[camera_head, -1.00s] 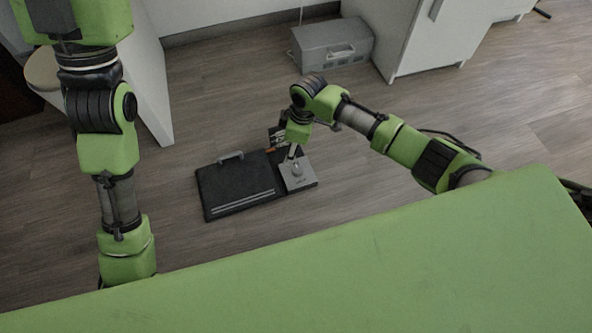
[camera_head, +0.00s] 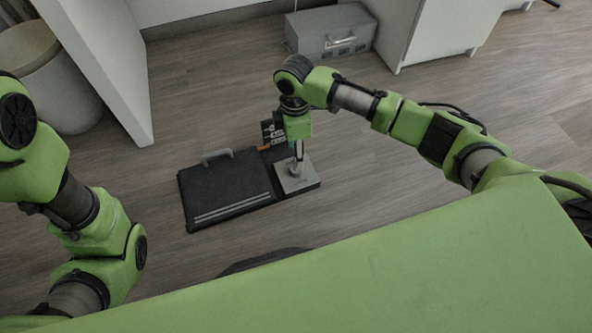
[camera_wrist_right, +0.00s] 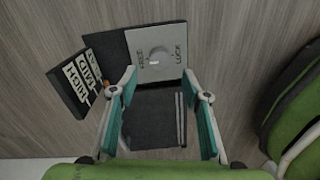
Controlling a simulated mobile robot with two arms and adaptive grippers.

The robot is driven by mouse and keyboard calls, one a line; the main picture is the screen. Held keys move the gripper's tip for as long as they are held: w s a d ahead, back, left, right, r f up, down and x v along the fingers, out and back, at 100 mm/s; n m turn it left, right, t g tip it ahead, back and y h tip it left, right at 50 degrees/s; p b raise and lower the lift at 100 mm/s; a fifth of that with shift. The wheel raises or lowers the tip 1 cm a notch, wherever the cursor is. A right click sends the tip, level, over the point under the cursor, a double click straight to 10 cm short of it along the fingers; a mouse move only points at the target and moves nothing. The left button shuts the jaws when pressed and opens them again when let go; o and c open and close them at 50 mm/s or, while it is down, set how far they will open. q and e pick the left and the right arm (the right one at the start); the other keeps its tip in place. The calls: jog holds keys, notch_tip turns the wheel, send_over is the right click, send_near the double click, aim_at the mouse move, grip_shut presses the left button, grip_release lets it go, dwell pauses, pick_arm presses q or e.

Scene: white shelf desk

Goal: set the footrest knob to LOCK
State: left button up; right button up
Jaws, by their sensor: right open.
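The footrest (camera_head: 225,185) is a dark flat board on the floor. A light grey plate (camera_head: 311,180) sits at its right end. In the right wrist view, the round grey knob (camera_wrist_right: 159,56) stands on this plate (camera_wrist_right: 143,38), between the word FREE on the left and LOCK on the right. A small white mark shows on the knob's lower left side, nearer FREE. My right gripper (camera_wrist_right: 160,73) is open and points down over the plate, its fingers to either side of the knob in this view. Contact cannot be told. My left gripper is out of view.
A dark label panel (camera_wrist_right: 82,80) reading HIGH and MID stands beside the footrest, with an orange bit near it. A handle (camera_head: 216,155) rises at the board's back edge. A grey case (camera_head: 330,30), white cabinet and bin stand farther off. Floor around the footrest is free.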

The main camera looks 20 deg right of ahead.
notch_tip(320, 180, down, 7)
jog(key=b, duration=0.4)
jog(key=shift+s+r, duration=0.1)
jog(key=shift+s, duration=0.05)
jog(key=shift+c, duration=0.4)
jog(key=c, duration=1)
